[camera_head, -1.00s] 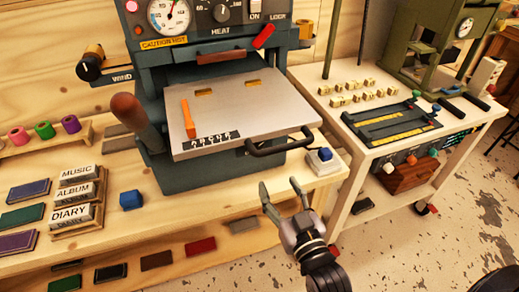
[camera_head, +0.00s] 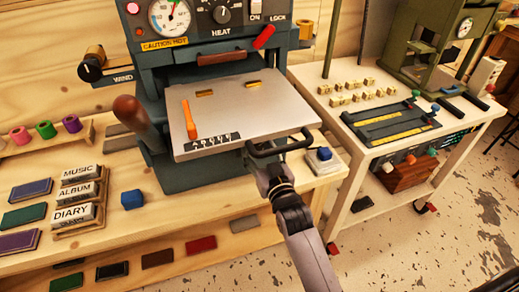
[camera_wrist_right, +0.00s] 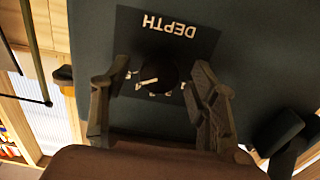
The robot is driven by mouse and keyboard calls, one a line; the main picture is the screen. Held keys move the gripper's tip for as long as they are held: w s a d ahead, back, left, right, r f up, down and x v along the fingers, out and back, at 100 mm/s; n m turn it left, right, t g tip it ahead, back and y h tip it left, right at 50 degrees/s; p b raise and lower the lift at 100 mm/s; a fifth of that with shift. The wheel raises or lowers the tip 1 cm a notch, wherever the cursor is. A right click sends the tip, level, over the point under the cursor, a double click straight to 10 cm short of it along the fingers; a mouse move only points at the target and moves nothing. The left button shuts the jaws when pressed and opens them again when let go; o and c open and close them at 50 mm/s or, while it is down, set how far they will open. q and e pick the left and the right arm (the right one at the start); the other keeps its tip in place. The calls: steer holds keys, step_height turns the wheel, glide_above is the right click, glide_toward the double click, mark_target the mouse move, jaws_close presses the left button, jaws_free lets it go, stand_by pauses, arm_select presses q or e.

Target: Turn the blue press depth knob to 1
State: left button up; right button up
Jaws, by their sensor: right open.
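In the right wrist view a dark round knob (camera_wrist_right: 157,76) sits on a black plate (camera_wrist_right: 205,35) lettered DEPTH, upside down in the picture. The plate is on the blue-grey press body (camera_wrist_right: 262,60). A white mark shows on the knob, and small white marks lie below it, too small to read. My right gripper (camera_wrist_right: 160,82) is open, with one finger on each side of the knob; I cannot tell whether they touch it. My left gripper is not in view.
A blue button (camera_head: 324,154) is to the right, a blue block (camera_head: 132,199) to the left. A white cart (camera_head: 345,185) stands further right.

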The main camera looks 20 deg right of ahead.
steer(key=shift+c, duration=0.5)
steer(key=c, duration=1.1)
